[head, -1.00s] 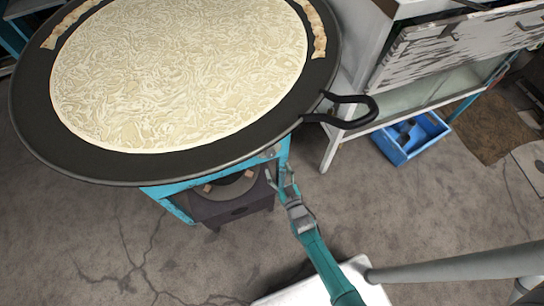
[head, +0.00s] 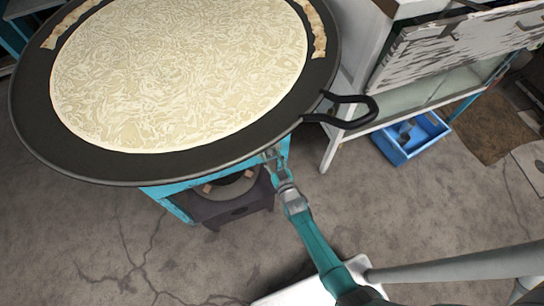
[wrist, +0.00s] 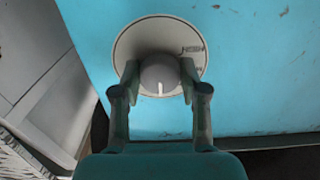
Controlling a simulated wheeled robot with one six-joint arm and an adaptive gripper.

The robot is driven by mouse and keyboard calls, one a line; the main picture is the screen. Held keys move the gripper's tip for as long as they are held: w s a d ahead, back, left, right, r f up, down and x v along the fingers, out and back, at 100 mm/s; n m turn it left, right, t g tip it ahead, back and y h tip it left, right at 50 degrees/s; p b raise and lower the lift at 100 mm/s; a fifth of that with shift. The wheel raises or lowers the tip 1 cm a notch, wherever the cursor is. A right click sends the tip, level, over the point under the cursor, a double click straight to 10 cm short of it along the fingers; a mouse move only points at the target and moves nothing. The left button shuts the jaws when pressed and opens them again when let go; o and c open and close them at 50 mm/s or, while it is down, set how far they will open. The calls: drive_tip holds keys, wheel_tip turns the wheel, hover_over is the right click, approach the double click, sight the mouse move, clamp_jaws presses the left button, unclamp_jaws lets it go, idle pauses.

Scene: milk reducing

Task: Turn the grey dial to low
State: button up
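The grey dial (wrist: 159,74) is a round knob on a pale round plate (wrist: 128,47) fixed to the blue stand panel. A white mark on the knob points down in the wrist view. Small dark marks, too small to read, show on the plate's right side. My gripper (wrist: 160,78) has one finger on each side of the knob, spread apart; I see no clear contact. In the head view my gripper (head: 270,156) is at the blue stand (head: 283,150), just under the pan's rim, and hides the dial.
A wide black pan (head: 200,168) of pale liquid sits above the stand, with a black handle (head: 350,112) jutting right. A dark burner (head: 236,208) is below. A white cabinet (head: 345,135) and blue crate (head: 408,140) stand to the right.

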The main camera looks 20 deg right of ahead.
drive_tip(key=c, duration=0.3)
drive_tip(key=shift+c, duration=0.2)
drive_tip(key=shift+n, duration=0.3)
drive_tip(key=n, duration=0.3)
drive_tip(key=shift+n, duration=2)
drive_tip(key=o, duration=1.2)
drive_tip(key=shift+c, duration=0.2)
